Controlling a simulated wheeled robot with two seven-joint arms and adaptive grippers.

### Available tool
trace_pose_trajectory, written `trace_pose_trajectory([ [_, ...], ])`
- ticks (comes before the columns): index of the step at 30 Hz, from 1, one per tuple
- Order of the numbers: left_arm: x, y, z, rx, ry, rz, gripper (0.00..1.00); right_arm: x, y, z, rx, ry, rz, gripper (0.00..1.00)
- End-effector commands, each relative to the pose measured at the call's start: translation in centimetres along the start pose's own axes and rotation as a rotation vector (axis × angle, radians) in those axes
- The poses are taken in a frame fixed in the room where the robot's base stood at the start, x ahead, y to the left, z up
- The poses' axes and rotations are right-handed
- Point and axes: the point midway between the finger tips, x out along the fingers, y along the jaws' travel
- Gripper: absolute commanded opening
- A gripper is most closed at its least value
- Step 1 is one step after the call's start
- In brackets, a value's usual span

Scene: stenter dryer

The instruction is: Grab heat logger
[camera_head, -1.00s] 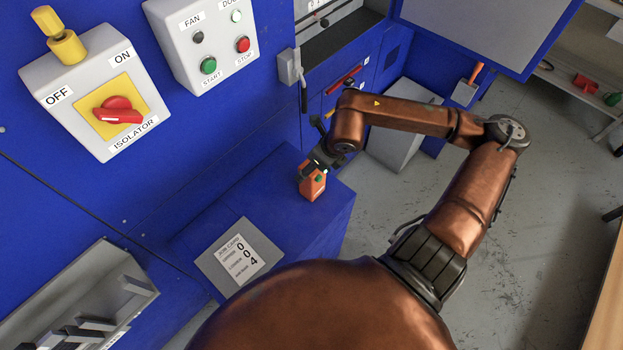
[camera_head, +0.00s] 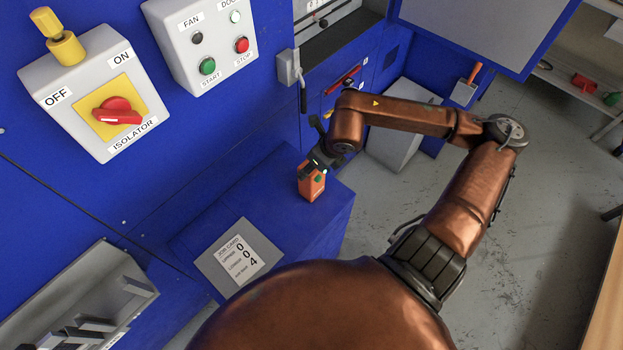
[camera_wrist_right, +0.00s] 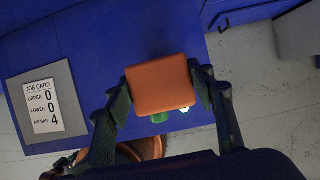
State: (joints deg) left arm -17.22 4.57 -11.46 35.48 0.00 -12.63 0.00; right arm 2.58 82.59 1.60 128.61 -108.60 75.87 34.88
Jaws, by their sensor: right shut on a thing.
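The heat logger is an orange box (camera_head: 311,184) with a green button, at the far right part of the blue ledge in the head view. In the right wrist view the orange logger (camera_wrist_right: 160,84) sits between both fingers. My right gripper (camera_head: 318,164) is shut on it, reaching it from behind and above; the fingers also show in the wrist view (camera_wrist_right: 158,95). I cannot tell whether the logger touches the ledge. My left gripper is not in view.
A job card (camera_head: 240,258) lies on the blue ledge (camera_head: 270,195). The isolator box (camera_head: 100,95) and fan panel (camera_head: 205,45) are on the blue wall. A slotted grey tray (camera_head: 85,310) is at lower left. Open floor (camera_head: 400,215) lies right of the ledge.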

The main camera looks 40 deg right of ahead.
Motion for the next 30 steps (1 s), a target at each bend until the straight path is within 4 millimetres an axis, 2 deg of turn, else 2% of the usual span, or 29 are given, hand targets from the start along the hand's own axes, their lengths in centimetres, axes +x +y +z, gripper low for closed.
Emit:
trace_pose_trajectory([
  [4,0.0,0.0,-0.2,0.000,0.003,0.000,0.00,0.0,0.0,0.0,0.000,0.000,0.000,0.00],
  [17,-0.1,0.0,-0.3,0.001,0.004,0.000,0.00,-0.7,0.0,0.3,-0.001,-0.002,-0.002,0.00],
  [23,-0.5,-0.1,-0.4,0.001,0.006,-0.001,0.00,-2.9,0.0,1.3,-0.001,-0.004,-0.002,0.00],
  [30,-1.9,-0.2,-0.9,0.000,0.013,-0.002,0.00,-6.8,0.0,0.0,0.001,0.000,0.000,0.00],
])
